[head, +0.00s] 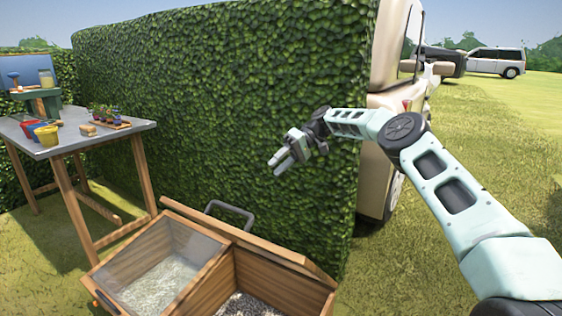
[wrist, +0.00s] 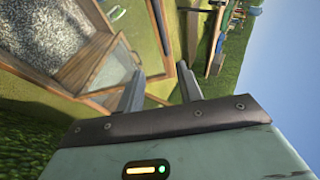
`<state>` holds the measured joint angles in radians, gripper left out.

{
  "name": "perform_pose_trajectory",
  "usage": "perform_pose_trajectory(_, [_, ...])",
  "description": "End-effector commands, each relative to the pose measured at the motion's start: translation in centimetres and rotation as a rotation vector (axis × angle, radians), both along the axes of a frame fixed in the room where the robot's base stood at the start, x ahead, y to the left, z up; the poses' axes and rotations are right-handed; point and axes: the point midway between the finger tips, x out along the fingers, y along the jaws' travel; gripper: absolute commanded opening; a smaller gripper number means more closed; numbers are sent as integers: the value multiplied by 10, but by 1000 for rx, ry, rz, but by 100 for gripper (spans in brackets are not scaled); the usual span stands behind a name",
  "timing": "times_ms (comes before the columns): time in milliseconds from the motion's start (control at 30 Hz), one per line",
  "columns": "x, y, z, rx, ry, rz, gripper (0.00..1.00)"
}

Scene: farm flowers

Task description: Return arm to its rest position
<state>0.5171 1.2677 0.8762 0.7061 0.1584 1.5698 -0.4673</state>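My arm reaches in from the lower right in the head view, bent at the elbow. My gripper (head: 280,162) hangs in the air in front of the green hedge, above and to the right of the wooden box. In the wrist view my gripper (wrist: 162,88) shows two grey fingers set apart with nothing between them. It is open and empty and touches nothing that I can see.
A wooden box (head: 258,253) with two compartments and lids stands on the grass below my gripper. A table (head: 62,147) with pots and a tray is at left. The hedge (head: 230,90) stands behind, with a beige vehicle (head: 381,125) beside it. Open grass lies at right.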

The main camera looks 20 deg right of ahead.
Motion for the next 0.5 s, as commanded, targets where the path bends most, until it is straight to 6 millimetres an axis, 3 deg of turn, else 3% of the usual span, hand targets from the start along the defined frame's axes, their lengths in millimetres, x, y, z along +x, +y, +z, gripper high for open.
perform_pose_trajectory(500, [0, -6, 4, 0, 0, 1, 36])
